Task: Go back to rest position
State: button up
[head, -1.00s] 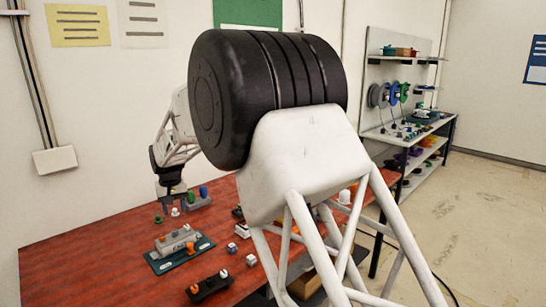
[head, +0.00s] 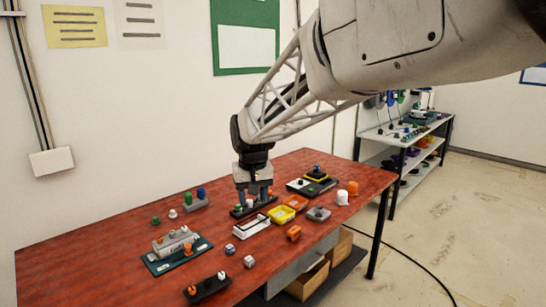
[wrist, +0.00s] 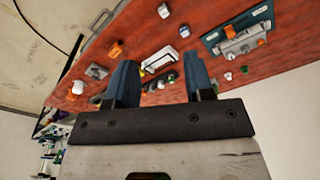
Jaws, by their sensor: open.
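My gripper (head: 254,196) points down over the middle of the red table (head: 100,245) in the head view, at a dark holder with small pegs (head: 252,208). I cannot tell from this view whether it touches the holder. In the wrist view my gripper (wrist: 160,80) shows two blue-grey fingers spread well apart. It is open, and nothing is held between the fingers. The tabletop and its small objects lie beyond the fingertips.
A teal board with a grey device (head: 176,246) and a dark holder (head: 208,288) are at front left. A white-rimmed tray (head: 251,226), yellow tray (head: 281,215) and orange piece (head: 294,233) lie nearby. A shelf unit (head: 410,143) stands behind right.

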jog(key=s+d+r+m, duration=0.1)
jog(key=s+d+m, duration=0.1)
jog(key=s+d, duration=1.45)
jog(key=s+d+f, duration=0.2)
jog(key=s+d, duration=0.1)
jog(key=s, duration=0.6)
jog(key=s+d+f+m+t, duration=0.1)
jog(key=s+d+f, duration=0.2)
jog(key=s, duration=0.6)
jog(key=shift+d+f+h, duration=0.2)
jog(key=shift+d+h, duration=0.1)
jog(key=shift+d, duration=0.4)
